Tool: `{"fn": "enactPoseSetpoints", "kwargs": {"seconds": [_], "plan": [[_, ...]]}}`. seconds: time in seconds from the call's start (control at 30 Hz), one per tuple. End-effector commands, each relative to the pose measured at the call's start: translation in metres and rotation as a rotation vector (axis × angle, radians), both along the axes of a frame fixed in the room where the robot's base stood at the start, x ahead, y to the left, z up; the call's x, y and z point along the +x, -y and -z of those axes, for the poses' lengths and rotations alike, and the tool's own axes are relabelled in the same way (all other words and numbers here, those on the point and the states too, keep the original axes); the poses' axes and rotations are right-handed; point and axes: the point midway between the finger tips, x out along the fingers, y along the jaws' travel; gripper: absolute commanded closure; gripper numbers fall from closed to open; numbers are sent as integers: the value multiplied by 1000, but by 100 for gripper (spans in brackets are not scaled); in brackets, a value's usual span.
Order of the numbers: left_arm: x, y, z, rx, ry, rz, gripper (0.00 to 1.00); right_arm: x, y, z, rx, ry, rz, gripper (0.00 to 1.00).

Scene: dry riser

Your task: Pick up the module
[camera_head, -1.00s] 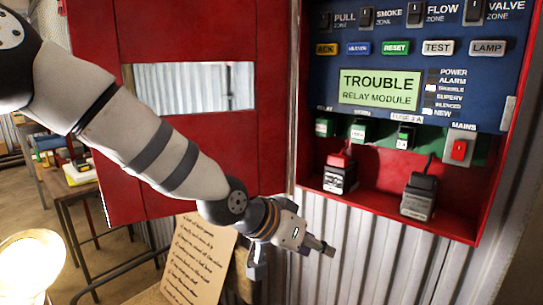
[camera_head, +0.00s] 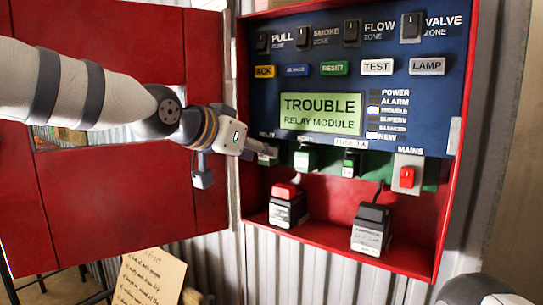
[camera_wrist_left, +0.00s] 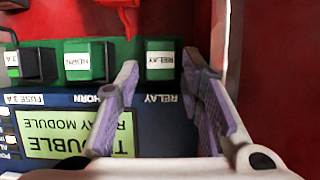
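The relay module (camera_wrist_left: 160,60), a green block with a white RELAY label, sits in its slot in the red alarm cabinet. It also shows in the head view (camera_head: 267,159), partly hidden by my left gripper (camera_head: 258,148). In the left wrist view my left gripper (camera_wrist_left: 160,68) is open, one finger on each side of the module. Whether the fingers touch it I cannot tell. The panel screen (camera_head: 320,113) reads TROUBLE RELAY MODULE.
The horn module (camera_head: 305,158) and fuse (camera_head: 351,163) sit to the right of the relay slot. The red mains switch (camera_head: 407,177) is further right. Two small blocks, one red-topped (camera_head: 287,206) and one dark-topped (camera_head: 371,230), stand on the cabinet floor. The red door (camera_head: 110,210) hangs open left.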

Motion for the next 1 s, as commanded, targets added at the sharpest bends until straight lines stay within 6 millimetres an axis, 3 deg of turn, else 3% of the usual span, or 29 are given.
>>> {"fn": "enactPoseSetpoints", "kwargs": {"seconds": [0.07, 0.33, 0.5, 1.0], "plan": [[11, 6, 12, 1, -9, 0, 65, -4, 0, 4, 0, -16, 0, 60], [14, 10, 9, 0, -2, 1, 65, -4, 0, 4, 0, -15, 0, 60], [13, 10, 9, 0, -2, 1, 100, -4, 0, 4, 0, -15, 0, 60], [10, 10, 5, 3, -1, -1, 100, 2, 0, -1, 0, 5, 0, 60]]}}
